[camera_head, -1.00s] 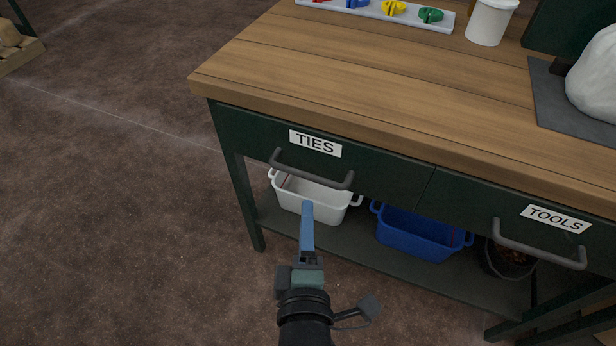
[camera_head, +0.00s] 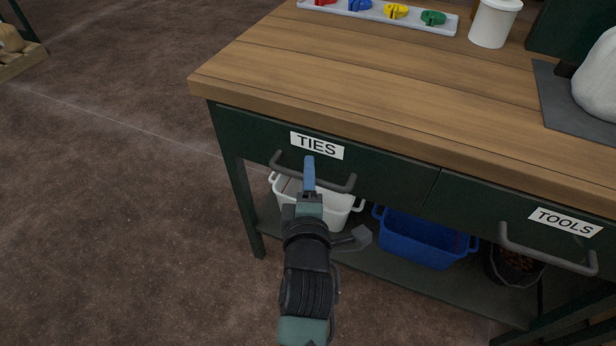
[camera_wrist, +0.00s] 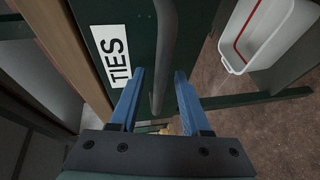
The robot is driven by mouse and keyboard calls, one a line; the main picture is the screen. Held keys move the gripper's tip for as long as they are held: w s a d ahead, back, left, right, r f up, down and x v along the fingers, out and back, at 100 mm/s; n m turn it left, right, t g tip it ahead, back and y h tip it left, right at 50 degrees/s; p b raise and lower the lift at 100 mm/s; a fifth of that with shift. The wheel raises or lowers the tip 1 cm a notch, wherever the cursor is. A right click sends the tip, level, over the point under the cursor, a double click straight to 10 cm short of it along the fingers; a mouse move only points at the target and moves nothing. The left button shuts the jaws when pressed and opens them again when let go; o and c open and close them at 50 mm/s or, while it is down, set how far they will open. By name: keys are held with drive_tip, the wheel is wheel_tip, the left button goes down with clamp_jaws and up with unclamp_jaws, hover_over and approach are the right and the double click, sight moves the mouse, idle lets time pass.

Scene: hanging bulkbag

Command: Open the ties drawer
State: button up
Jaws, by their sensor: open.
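The ties drawer (camera_head: 236,128) is a dark green front under the wooden bench top, with a white TIES label (camera_head: 317,146) and a grey bar handle (camera_head: 338,186). The drawer looks shut. My gripper (camera_head: 309,170) has blue fingers and is at the handle's middle in the head view. In the wrist view, my gripper (camera_wrist: 158,85) is open, with one finger on each side of the handle (camera_wrist: 165,50). The label also shows in the wrist view (camera_wrist: 117,57). Whether the fingers touch the handle I cannot tell.
A tools drawer (camera_head: 480,205) with its own handle is to the right. Below are a white bin (camera_head: 345,212) and a blue bin (camera_head: 420,240) on a shelf. On the bench top are a tray of coloured pieces (camera_head: 378,14), a white cup (camera_head: 495,24) and a white bag (camera_head: 598,80).

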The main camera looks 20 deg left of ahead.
drive_tip(key=shift+c, duration=0.3)
clamp_jaws()
idle(1.1)
